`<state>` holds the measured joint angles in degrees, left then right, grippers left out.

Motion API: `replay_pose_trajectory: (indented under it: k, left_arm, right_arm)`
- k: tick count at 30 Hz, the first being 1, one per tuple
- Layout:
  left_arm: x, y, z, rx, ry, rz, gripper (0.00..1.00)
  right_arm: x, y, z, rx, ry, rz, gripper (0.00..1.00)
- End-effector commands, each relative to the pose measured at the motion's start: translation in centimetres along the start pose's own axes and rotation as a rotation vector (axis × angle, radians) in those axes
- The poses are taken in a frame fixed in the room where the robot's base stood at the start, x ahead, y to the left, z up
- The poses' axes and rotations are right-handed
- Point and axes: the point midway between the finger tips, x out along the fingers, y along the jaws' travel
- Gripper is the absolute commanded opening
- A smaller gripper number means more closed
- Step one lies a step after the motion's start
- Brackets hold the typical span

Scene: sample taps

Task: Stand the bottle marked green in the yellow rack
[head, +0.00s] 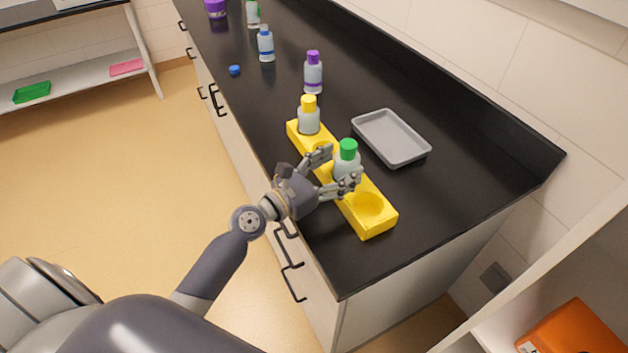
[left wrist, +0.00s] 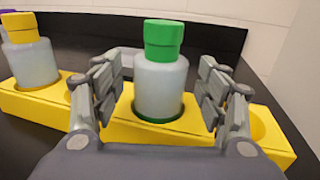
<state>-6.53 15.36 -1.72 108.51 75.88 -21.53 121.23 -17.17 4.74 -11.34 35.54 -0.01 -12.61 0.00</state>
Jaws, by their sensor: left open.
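The green-capped bottle (head: 347,160) stands upright in a middle hole of the yellow rack (head: 376,226). In the left wrist view the bottle (left wrist: 161,85) shows a green band at its foot, inside the rack's hole (left wrist: 180,127). My left gripper (head: 340,166) is open, with its fingers on both sides of the bottle. In the left wrist view there is a gap between the bottle and the fingers on each side. A yellow-capped bottle (head: 308,117) stands in the rack's far end. The near-end hole is empty. My right gripper is not in view.
A grey tray (head: 391,138) lies behind the rack. A purple-capped bottle (head: 313,74), a blue-marked bottle (head: 266,46) and a loose blue cap (head: 235,70) are farther along the black counter (head: 440,196). A green-capped bottle (head: 253,14) stands at the far end.

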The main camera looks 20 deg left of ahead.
Motion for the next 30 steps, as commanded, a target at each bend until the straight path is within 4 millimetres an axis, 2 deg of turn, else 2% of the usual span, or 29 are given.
replay_pose_trajectory:
  k: [1, 6, 13, 19, 30]
  left_arm:
    - [-1.2, -0.1, -0.3, 0.001, 0.003, -0.001, 0.68]
    - [-4.5, 0.0, -0.4, 0.001, 0.002, 0.000, 0.68]
    - [-7.9, 0.0, -0.3, 0.001, 0.001, 0.000, 0.68]
    - [-9.2, 0.0, -0.1, 0.001, -0.001, 0.000, 0.68]
    - [-9.3, 0.0, 0.1, 0.000, -0.002, -0.001, 0.68]
  right_arm:
    - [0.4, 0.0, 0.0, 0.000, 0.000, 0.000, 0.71]
    - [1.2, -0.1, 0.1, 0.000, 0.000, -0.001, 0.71]
    - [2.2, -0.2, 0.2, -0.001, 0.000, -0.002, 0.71]
    - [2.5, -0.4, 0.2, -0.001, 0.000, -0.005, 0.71]
    - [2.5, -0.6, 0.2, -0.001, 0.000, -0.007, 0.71]
